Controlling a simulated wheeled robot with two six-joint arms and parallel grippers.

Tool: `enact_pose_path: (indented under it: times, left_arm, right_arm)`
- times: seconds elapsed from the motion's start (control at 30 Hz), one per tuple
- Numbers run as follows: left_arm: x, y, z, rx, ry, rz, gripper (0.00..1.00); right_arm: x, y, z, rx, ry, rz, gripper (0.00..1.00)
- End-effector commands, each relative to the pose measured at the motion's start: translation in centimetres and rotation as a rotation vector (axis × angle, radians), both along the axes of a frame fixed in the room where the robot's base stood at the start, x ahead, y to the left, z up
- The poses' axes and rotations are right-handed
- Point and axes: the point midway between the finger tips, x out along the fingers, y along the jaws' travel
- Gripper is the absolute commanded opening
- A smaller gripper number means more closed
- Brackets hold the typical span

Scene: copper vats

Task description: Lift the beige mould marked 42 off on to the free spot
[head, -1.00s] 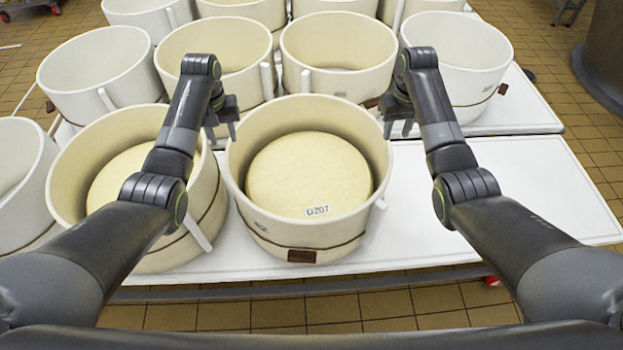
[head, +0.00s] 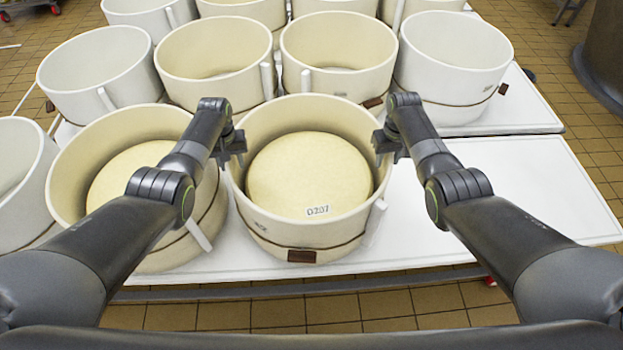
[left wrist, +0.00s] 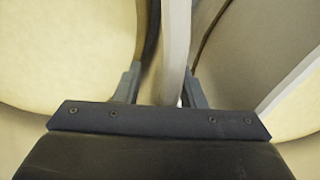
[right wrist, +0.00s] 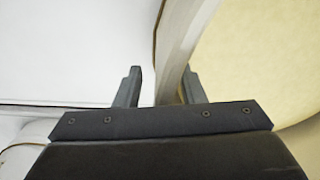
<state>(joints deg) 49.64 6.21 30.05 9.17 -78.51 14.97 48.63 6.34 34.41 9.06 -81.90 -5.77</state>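The beige mould (head: 349,235) stands front centre on the white table, with a small faint mark on its front wall and a brown tag below. A pale yellow cheese labelled D207 (head: 308,175) lies inside it. My left gripper (head: 232,146) is at its left rim, fingers pointing down. In the left wrist view the wall (left wrist: 176,45) stands between the open fingers. My right gripper (head: 386,146) is at its right rim. In the right wrist view the wall (right wrist: 176,45) is between the open fingers, with a gap beside it.
Another cheese-filled mould (head: 150,262) stands close on the left. Several moulds stand behind, including a white one (head: 455,60) at back right. The white table top (head: 510,195) is bare to the right. Tiled floor (head: 400,308) lies in front.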

Motion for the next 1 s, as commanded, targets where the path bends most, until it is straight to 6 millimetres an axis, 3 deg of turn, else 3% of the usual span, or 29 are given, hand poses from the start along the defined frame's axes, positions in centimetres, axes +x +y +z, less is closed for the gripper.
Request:
enact_pose_path:
  times: [0.23, 0.53, 1.0]
  left_arm:
    - [0.00, -0.02, -0.01, 0.000, 0.000, 0.000, 0.36]
    - [-0.01, -0.02, 0.00, 0.000, 0.000, 0.000, 0.00]
    - [-0.01, -0.02, 0.01, 0.000, 0.001, 0.000, 0.00]
  right_arm:
    - [0.01, 0.02, 0.00, 0.000, 0.000, 0.000, 0.36]
    - [0.00, 0.01, 0.00, 0.000, 0.000, 0.000, 0.00]
    - [-0.01, 0.01, 0.00, 0.000, 0.000, 0.000, 0.00]
